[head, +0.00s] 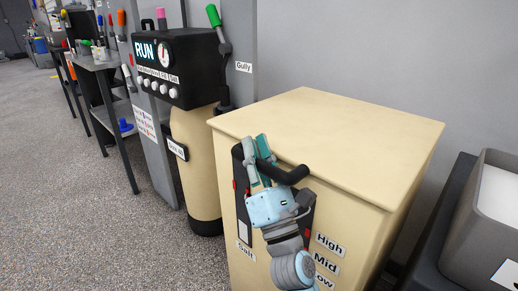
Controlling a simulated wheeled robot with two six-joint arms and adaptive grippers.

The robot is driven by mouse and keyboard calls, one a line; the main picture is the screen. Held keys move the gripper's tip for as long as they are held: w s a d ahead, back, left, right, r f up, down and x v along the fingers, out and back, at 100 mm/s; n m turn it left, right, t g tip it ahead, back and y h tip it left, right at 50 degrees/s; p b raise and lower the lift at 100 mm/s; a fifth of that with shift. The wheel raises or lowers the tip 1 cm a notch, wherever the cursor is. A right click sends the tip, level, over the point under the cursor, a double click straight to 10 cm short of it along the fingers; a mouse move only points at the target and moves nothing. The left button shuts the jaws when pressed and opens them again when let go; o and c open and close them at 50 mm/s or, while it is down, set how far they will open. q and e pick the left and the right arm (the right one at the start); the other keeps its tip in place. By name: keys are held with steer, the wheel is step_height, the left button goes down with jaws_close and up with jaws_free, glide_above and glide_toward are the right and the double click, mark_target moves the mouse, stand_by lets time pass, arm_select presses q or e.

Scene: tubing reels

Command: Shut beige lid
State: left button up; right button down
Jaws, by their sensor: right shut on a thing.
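A beige cabinet (375,240) stands right of centre in the head view. Its flat beige lid (335,125) lies level on top, and I see no clear gap under its front edge. A black curved handle (290,175) sticks out from the dark panel on the cabinet's front, just below the lid's edge. My right gripper (256,150) is at the front of the cabinet, with its teal fingers shut on the black handle. The gripper and wrist hide part of the panel. My left gripper is out of view.
A beige tank with a black "RUN" control box (182,68) stands close left of the cabinet. A grey bin (485,225) on a dark stand is at the right. A dark shelf table (98,65) stands further left. The carpet (70,200) at left is clear.

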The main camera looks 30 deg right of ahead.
steer(key=c, duration=1.8)
jaws_free()
steer(key=shift+w+a+f, duration=0.1)
steer(key=shift+f, duration=0.1)
steer(key=shift+c, duration=0.2)
steer(key=shift+o, duration=0.3)
steer(key=shift+a+r, duration=0.15)
steer(key=shift+a, duration=0.1)
steer(key=shift+d, duration=0.1)
steer(key=shift+r, duration=0.55)
step_height(320, 180, up, 9)
steer(key=shift+d, duration=0.15)
steer(key=shift+f, duration=0.15)
